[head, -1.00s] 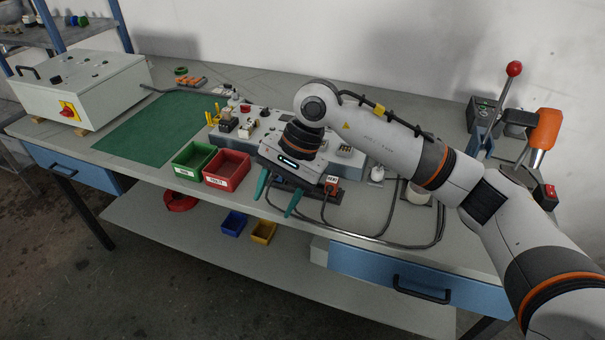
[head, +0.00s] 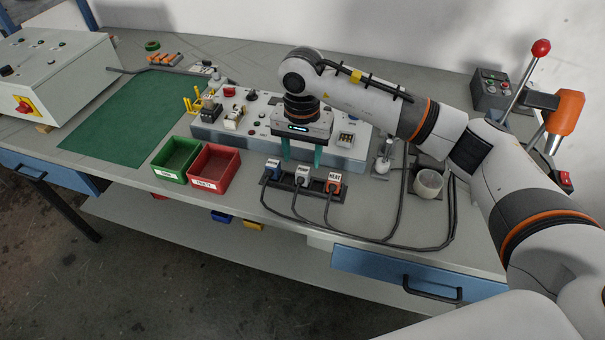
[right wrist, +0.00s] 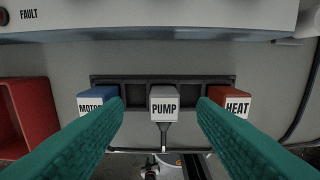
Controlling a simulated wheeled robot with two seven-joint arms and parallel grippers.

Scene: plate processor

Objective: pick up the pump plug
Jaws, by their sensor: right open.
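The pump plug (head: 302,174) is a light grey plug labelled PUMP, in the middle of a dark holder strip near the bench's front edge. In the right wrist view the pump plug (right wrist: 163,103) sits between the blue motor plug (right wrist: 97,102) and the orange heat plug (right wrist: 233,102). My right gripper (head: 302,154) points down above and behind the strip. Its teal fingers are open and empty. In the right wrist view the open gripper (right wrist: 160,103) frames the pump plug, apart from it. My left gripper is out of view.
A red bin (head: 214,171) and a green bin (head: 176,160) stand left of the plugs. A grey control panel (head: 345,155) lies just behind. Cables run from the plugs along the front edge.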

